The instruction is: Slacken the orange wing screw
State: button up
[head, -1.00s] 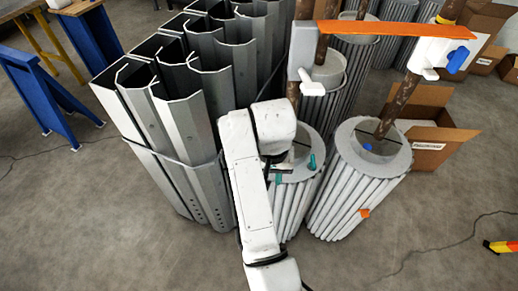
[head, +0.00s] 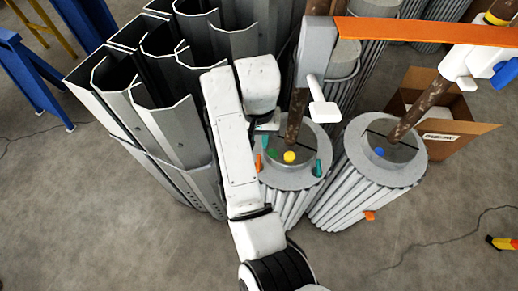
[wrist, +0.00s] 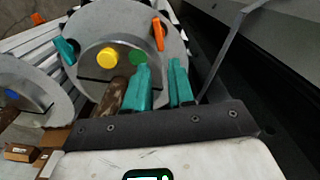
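The orange wing screw (head: 258,162) stands at the left edge of the nearer grey ribbed cylinder's top (head: 298,178), partly covered by my arm. In the wrist view the orange wing screw (wrist: 158,34) is upright on the rim of the round grey top, beyond my fingers. My gripper (wrist: 160,66) has two teal fingers, apart with nothing between them. The tips lie lower in the wrist view than the screw, and a gap shows between.
The same top carries a yellow knob (head: 290,157), a green knob (head: 272,153), a teal wing screw (head: 318,168) and a rusty pipe (head: 295,115). Tall grey metal channels (head: 150,90) crowd the left. A second ribbed cylinder (head: 352,180) stands right. An orange bar (head: 425,31) crosses above.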

notch_tip(320, 180, down, 10)
jog(key=shift+r, duration=0.2)
jog(key=shift+c, duration=0.3)
grip_shut()
